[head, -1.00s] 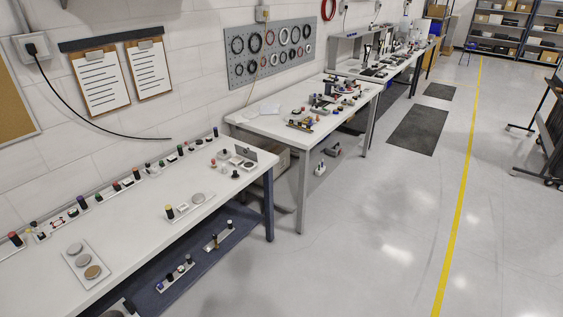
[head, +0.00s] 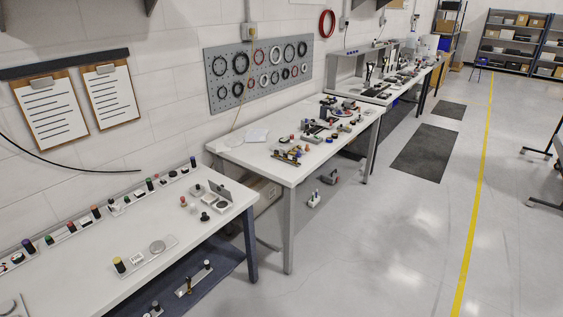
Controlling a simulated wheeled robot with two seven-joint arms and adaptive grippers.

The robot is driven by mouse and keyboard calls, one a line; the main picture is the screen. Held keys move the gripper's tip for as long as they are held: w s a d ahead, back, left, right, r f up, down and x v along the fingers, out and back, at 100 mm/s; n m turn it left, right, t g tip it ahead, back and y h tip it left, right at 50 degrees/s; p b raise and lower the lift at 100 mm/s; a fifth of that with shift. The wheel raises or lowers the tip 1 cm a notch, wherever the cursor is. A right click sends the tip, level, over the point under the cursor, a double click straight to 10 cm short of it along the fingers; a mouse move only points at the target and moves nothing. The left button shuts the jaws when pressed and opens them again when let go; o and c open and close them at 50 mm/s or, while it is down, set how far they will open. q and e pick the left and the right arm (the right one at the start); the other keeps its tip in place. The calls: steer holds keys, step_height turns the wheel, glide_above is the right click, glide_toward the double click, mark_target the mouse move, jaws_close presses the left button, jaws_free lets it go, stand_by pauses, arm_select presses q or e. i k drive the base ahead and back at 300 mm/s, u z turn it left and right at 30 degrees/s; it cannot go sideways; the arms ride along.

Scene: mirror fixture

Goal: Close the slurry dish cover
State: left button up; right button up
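On the near white bench (head: 190,228), toward its far right corner, a small fixture has a grey plate (head: 222,190) standing up like a raised cover. A light base with a dark round part (head: 221,204) lies just in front of it. This may be the slurry dish with its cover open, but it is too small to be sure. A flat round grey disc (head: 157,247) on a light plate lies nearer on the same bench. Neither of my grippers is in view.
A second white bench (head: 262,170) stands beyond, crowded with small parts, with a gap between the two benches. A blue-grey lower shelf (head: 222,262) holds small fixtures. Open grey floor (head: 390,250) lies to the right, with dark mats and a yellow line (head: 474,220).

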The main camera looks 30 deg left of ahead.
mark_target(226, 194)
steer(key=u, duration=0.1)
steer(key=i, duration=2)
steer(key=u, duration=0.75)
steer(key=i, duration=1.15)
steer(key=u, duration=1.8)
steer(key=i, duration=0.9)
steer(key=u, duration=0.45)
steer(key=k, duration=1.1)
steer(key=z, duration=0.1)
